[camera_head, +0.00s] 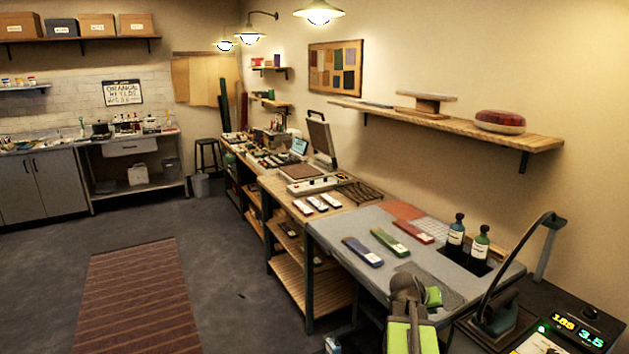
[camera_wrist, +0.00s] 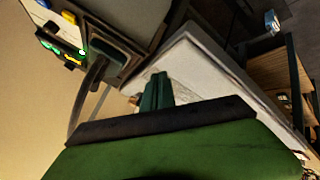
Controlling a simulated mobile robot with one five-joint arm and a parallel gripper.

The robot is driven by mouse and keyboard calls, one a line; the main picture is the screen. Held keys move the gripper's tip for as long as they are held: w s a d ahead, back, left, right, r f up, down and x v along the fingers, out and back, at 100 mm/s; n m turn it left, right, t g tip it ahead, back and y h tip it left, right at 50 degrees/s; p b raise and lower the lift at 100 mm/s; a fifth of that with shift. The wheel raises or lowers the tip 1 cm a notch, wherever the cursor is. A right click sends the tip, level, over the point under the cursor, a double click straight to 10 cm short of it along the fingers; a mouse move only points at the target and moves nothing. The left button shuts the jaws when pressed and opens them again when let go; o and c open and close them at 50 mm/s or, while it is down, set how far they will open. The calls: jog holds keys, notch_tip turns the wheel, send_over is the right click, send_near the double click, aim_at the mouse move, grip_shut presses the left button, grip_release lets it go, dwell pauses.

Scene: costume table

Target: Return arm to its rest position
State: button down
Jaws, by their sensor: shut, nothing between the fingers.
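My gripper (camera_wrist: 158,90) shows in the wrist view as two dark green fingers, closed together with nothing between them. In the head view my grey and lime-green arm (camera_head: 412,318) is at the bottom, folded in front of the near edge of the grey-topped table (camera_head: 350,226). The fingertips are hard to make out there. The wrist view shows the pale table top (camera_wrist: 200,65) tilted beyond the fingers, apart from them as far as I can tell.
A blue bar (camera_head: 362,251), a green bar (camera_head: 389,241) and a red bar (camera_head: 412,231) lie on the table. Two dark bottles (camera_head: 456,236) stand at the right. A black machine with lit digits (camera_head: 577,332) is at bottom right. The floor (camera_head: 225,280) at left is open.

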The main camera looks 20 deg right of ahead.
jog(key=w+a+f+n+t+y, duration=0.1)
jog(key=w+a, duration=0.3)
jog(key=a, duration=0.5)
jog(key=w+a+f+n+y, duration=0.15)
jog(key=w+a, duration=0.25)
jog(key=a, duration=0.6)
jog(key=w+a+f+n+t+y, duration=0.15)
jog(key=w+a, duration=0.25)
jog(key=a, duration=0.5)
jog(key=s+a+f+n+g+y, duration=0.1)
jog(key=s+a+g+y, duration=0.1)
jog(key=a, duration=0.8)
jog(key=s+a+f+n+g+y, duration=0.1)
jog(key=s+a, duration=0.4)
jog(key=a, duration=0.6)
jog(key=shift+a+f+n+g+y, duration=0.2)
jog(key=shift+f+n+g+y, duration=0.1)
jog(key=shift+n+g+y, duration=0.4)
jog(key=shift+s+d, duration=0.1)
